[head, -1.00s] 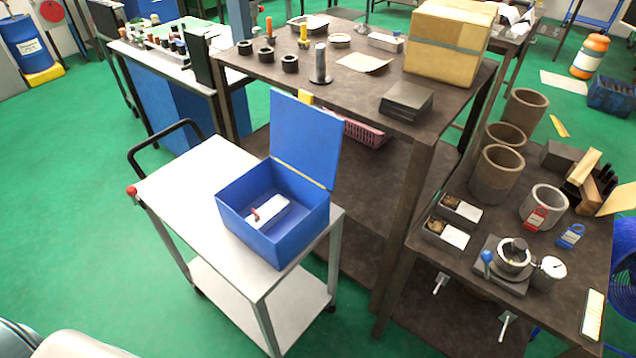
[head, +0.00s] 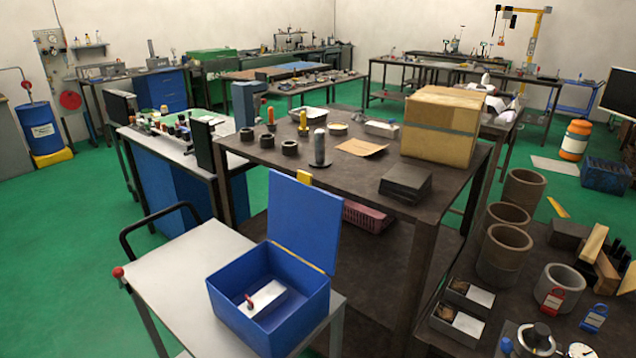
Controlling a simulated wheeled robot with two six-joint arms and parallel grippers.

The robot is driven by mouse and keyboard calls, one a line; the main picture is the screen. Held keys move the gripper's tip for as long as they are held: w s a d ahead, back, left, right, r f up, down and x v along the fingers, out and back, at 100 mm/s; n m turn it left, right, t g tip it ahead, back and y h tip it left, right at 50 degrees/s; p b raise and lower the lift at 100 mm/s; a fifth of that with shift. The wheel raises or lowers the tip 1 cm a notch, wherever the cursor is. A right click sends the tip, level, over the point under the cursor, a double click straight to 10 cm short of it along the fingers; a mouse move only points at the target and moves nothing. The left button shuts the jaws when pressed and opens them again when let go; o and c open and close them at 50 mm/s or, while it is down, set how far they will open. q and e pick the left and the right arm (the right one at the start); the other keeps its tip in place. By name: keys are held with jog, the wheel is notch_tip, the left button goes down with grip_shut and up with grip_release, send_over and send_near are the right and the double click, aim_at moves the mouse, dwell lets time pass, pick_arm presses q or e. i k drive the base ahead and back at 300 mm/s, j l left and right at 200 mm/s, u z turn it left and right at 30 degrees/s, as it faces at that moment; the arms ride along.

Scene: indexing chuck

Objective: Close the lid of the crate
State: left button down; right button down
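The blue crate (head: 238,314) sits on a white-topped cart at the lower middle of the head view. Its blue lid (head: 304,222) stands upright, open, hinged along the crate's back right edge. Inside the crate lies a white block-like item with a small red part (head: 265,298). Neither of my grippers shows in the head view.
The cart top (head: 190,262) is clear left of the crate; its black handle (head: 160,220) rises at the left. A dark workbench (head: 330,170) with a cardboard box (head: 440,128) stands close behind the lid. Another bench with several cylinders (head: 503,255) is at the right.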

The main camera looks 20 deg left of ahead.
aim_at(304, 220)
jog(key=i+l+z, duration=0.1)
jog(key=l, duration=0.3)
jog(key=i+l+z, duration=0.1)
jog(key=i+l, duration=0.15)
jog(key=i+l+z, duration=0.15)
jog(key=l, duration=0.3)
jog(key=i+l+z, duration=0.1)
jog(key=i+l, duration=0.15)
jog(key=l, duration=0.1)
